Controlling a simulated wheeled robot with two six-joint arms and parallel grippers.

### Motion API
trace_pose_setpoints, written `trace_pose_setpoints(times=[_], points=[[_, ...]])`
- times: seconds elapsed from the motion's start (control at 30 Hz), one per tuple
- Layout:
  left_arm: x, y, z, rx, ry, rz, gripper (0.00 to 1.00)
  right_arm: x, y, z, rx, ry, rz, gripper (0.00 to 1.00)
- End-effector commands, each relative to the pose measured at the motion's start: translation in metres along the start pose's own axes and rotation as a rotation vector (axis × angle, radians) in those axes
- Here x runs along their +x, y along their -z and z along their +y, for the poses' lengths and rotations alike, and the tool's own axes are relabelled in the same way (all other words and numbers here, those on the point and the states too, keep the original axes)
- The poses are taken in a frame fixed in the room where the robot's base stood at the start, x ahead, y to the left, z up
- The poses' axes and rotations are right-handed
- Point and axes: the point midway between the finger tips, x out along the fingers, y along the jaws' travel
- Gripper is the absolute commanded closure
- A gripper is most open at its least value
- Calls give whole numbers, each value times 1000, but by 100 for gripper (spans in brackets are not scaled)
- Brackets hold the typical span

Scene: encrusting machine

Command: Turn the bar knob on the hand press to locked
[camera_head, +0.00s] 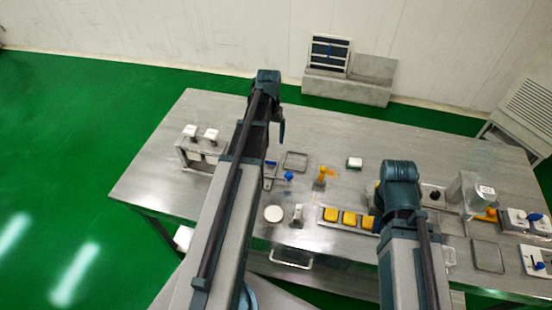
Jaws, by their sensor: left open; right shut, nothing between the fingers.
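I cannot clearly tell the hand press or its bar knob apart from the other fittings on the steel bench (140,190). Small blue handles show at a blue knob (288,176) in the middle and a blue-handled switch box (535,217) at the far right. A yellow lever (321,178) stands upright beside the middle blue knob. My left gripper (281,131) hangs over the bench's back part, mostly hidden by its own arm; it is open, apart from these fittings. My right arm reaches over the bench right of centre; its fingers are hidden behind it.
A fixture with two white tops (200,140) stands at the left. A row of yellow buttons (349,218) lies at the front. A grey cylinder unit (468,190) stands at the right. A vented cabinet (530,110) is beyond the bench. The bench's left end is clear.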

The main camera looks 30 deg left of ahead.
Motion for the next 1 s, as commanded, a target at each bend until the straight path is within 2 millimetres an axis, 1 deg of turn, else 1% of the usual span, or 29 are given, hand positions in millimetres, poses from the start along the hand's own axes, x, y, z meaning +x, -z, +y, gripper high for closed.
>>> trace_pose_setpoints(times=[0.17,0.37,0.57,1.0], points=[[3,0,1,1,0,0,10,3,0,0,0,0,0,100],[16,0,1,1,0,0,10,16,1,-2,1,0,0,100],[40,0,1,1,0,0,10,40,2,-4,1,0,0,100],[104,0,1,1,0,0,10,103,6,-10,2,0,0,100]])
